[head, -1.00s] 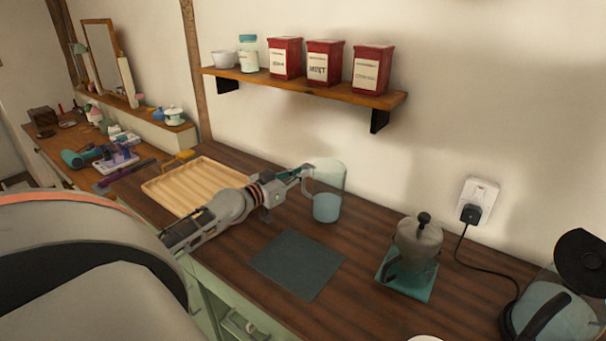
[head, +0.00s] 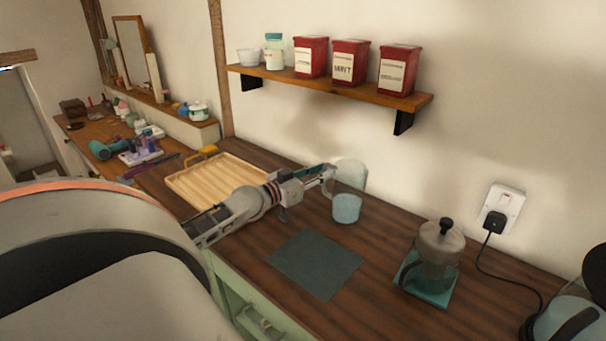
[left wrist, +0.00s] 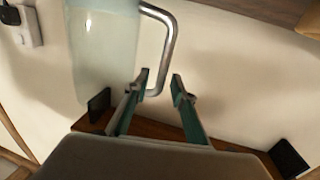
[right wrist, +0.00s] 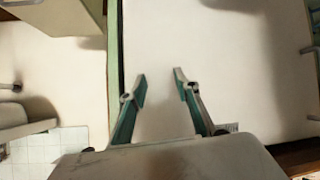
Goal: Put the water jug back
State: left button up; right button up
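The water jug (head: 347,208), clear with pale blue water low in it, stands upright on the dark wooden counter (head: 385,230) against the wall. My left gripper (head: 328,174) is at its handle side. In the left wrist view the jug (left wrist: 103,45) is at upper left, and its grey handle (left wrist: 168,45) reaches down between the open fingers of my left gripper (left wrist: 161,86), near one fingertip. I cannot tell whether they touch. My right gripper (right wrist: 160,82) is open and empty, above pale floor away from the counter.
A dark square mat (head: 314,264) lies bare in front of the jug. A wooden tray (head: 215,180) is left of it. A coffee press (head: 440,250) on a teal mat stands to the right, near a plugged cord. A wall shelf (head: 330,84) with red tins hangs above.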

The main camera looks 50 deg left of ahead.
pick_arm(q)
jog(key=s+b, duration=0.2)
jog(key=s, duration=0.9)
jog(key=shift+a, duration=0.45)
jog(key=shift+s, duration=0.1)
